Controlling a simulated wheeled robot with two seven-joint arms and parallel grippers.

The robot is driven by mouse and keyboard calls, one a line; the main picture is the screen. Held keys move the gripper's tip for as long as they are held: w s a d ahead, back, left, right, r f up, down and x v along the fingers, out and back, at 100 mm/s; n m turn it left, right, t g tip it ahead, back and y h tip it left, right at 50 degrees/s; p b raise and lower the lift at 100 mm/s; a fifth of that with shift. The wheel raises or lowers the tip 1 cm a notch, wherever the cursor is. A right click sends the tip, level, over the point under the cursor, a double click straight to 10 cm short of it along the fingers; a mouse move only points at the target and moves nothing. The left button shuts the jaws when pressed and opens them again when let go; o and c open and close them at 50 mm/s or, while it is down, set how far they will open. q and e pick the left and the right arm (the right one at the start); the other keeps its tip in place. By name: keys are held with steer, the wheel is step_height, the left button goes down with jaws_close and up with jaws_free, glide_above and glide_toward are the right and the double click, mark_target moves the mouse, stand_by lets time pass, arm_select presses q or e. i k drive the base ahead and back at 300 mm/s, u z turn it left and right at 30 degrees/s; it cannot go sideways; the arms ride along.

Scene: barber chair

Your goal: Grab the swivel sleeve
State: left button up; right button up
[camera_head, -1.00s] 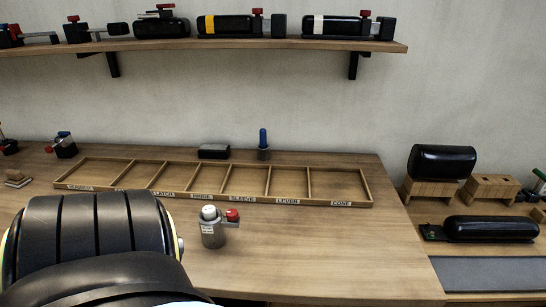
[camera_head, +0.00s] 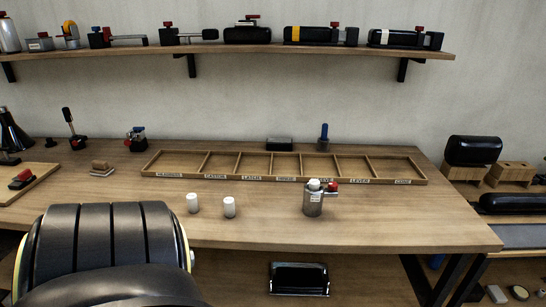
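I cannot tell for certain which item is the swivel sleeve. A grey metal canister-like part (camera_head: 313,201) with a white label, a pale top and a red knob at its side stands upright on the wooden bench, in front of the compartment tray (camera_head: 160,175). Two small white cylinders (camera_head: 192,203) and (camera_head: 229,207) stand upright to its left near the bench's front edge. The tray's compartments look empty and carry name labels along the front. Neither gripper shows.
Behind the tray are a black block (camera_head: 279,144) and a blue-handled tool (camera_head: 324,137). A wall shelf (camera_head: 215,48) holds several mechanisms. Below the bench lies a glossy black object (camera_head: 299,279). A side bench with a black cushion (camera_head: 473,150) is at right. Bench space around the canister is clear.

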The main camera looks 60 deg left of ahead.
mark_target(312, 201)
steer(key=k, duration=0.2)
steer(key=u, duration=1.2)
